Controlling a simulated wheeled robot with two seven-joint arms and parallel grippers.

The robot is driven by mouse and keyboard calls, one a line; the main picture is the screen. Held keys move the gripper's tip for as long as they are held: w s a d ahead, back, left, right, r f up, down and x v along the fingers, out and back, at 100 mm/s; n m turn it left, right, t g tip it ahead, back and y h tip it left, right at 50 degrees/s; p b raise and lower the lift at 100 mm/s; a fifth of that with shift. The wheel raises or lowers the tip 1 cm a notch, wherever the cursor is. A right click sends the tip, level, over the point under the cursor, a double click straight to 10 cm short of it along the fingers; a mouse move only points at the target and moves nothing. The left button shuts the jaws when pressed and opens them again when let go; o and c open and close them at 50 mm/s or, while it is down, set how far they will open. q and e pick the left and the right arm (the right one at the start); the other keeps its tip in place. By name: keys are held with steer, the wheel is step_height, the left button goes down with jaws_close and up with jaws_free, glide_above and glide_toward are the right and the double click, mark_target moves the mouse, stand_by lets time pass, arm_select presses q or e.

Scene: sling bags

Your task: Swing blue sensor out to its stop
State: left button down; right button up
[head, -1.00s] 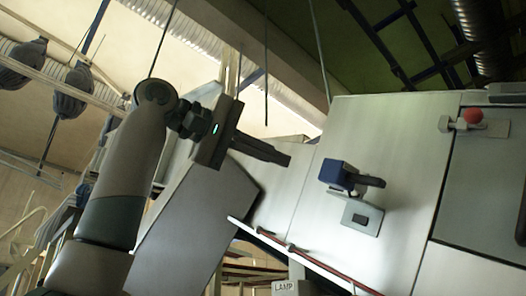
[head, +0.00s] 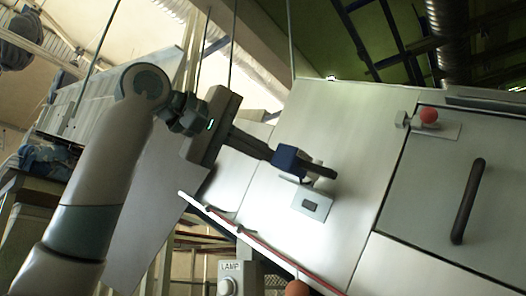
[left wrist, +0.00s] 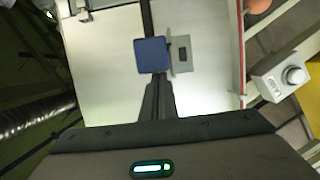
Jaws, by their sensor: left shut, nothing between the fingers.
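The blue sensor (head: 287,158) is a small dark blue block on the pale panel, with a dark bar reaching out to its right. A grey plate with a dark square (head: 310,203) sits just below it. In the left wrist view the blue sensor (left wrist: 151,55) is straight ahead, with the plate (left wrist: 181,55) to its right. My left gripper (head: 268,153) is shut and empty, its fingertips at the sensor's left side. In the wrist view the fingertips (left wrist: 156,80) meet the block's near edge; I cannot tell if they touch. My right gripper is out of view.
A red knob on a latch (head: 428,115) and a black handle (head: 468,200) are on the panel at right. A red rod along a pale ledge (head: 265,248) runs below the sensor. A LAMP box (head: 228,285) and an orange ball (head: 297,288) are lower down.

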arm_select(q)
steer(key=b, duration=0.1)
steer(key=s+f+t+b, duration=0.1)
steer(key=b, duration=0.1)
steer(key=shift+d+f+n+y, duration=0.1)
steer(key=shift+d+n+y, duration=0.2)
steer(key=shift+d+n, duration=0.1)
steer(key=shift+s+d+t+b, duration=0.2)
steer(key=shift+s+t+b, duration=0.15)
steer(key=shift+t+b, duration=0.2)
steer(key=shift+w, duration=0.1)
